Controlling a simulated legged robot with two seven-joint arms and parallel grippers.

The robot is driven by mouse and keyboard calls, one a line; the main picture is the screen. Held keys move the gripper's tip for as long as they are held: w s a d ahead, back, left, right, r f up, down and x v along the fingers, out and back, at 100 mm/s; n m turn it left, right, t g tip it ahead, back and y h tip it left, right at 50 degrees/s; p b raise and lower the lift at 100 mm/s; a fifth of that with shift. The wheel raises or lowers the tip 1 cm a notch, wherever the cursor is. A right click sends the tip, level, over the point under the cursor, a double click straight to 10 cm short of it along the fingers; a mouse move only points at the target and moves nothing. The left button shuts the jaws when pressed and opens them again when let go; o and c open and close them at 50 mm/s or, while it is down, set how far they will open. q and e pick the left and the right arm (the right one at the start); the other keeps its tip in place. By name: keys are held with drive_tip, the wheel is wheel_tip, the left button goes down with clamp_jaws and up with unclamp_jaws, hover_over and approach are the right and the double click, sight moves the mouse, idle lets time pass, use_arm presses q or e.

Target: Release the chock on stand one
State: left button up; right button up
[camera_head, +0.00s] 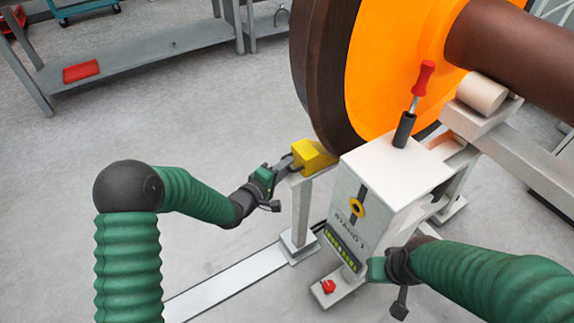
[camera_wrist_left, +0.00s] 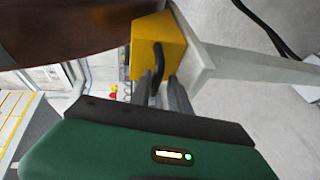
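The yellow chock (camera_head: 312,156) sits on top of a grey post, against the lower rim of the large wheel (camera_head: 325,70). In the left wrist view the chock (camera_wrist_left: 172,38) has a dark curved handle (camera_wrist_left: 157,62). My left gripper (camera_head: 287,162) is at the chock's left side. In the left wrist view its fingers (camera_wrist_left: 165,92) reach up to the handle, which lies between them; whether they grip it is unclear. Stand one (camera_head: 375,200), labelled "STAND 1", is right of the chock. My right gripper (camera_head: 380,268) is beside the stand's lower front, its fingertips hidden.
A brown axle (camera_head: 510,45) lies above a roller (camera_head: 482,93). Open floor lies left, before a grey bench (camera_head: 140,50).

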use_arm(q)
drive_tip(key=shift+r, duration=0.15)
drive_tip(key=shift+a+r, duration=0.1)
drive_tip(key=p+v, duration=0.5)
drive_tip(key=v, duration=1.1)
drive_tip(key=shift+s, duration=0.3)
drive_tip(key=shift+a+f, duration=0.2)
